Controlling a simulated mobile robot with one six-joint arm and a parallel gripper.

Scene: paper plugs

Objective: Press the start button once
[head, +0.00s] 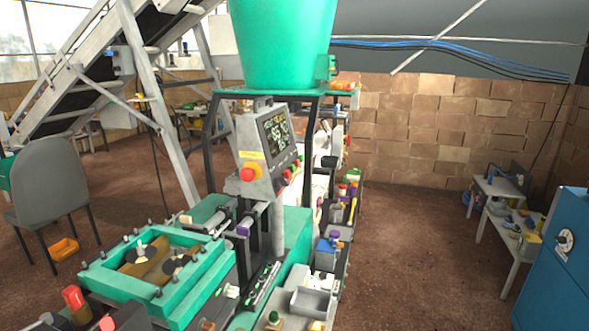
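A grey control box (264,148) with a lit screen (276,133) stands on a post above the green machine. A dark green round knob (274,317) is low at the bottom edge of the picture. I cannot read any label, so I cannot tell which is the start button. My gripper is not in view.
A green frame (95,275) with a brown inside is at lower left. A green hopper (283,40) stands behind the control box. A grey chair (45,190) is at left, a blue cabinet (560,265) at right. The brown floor (420,240) between is clear.

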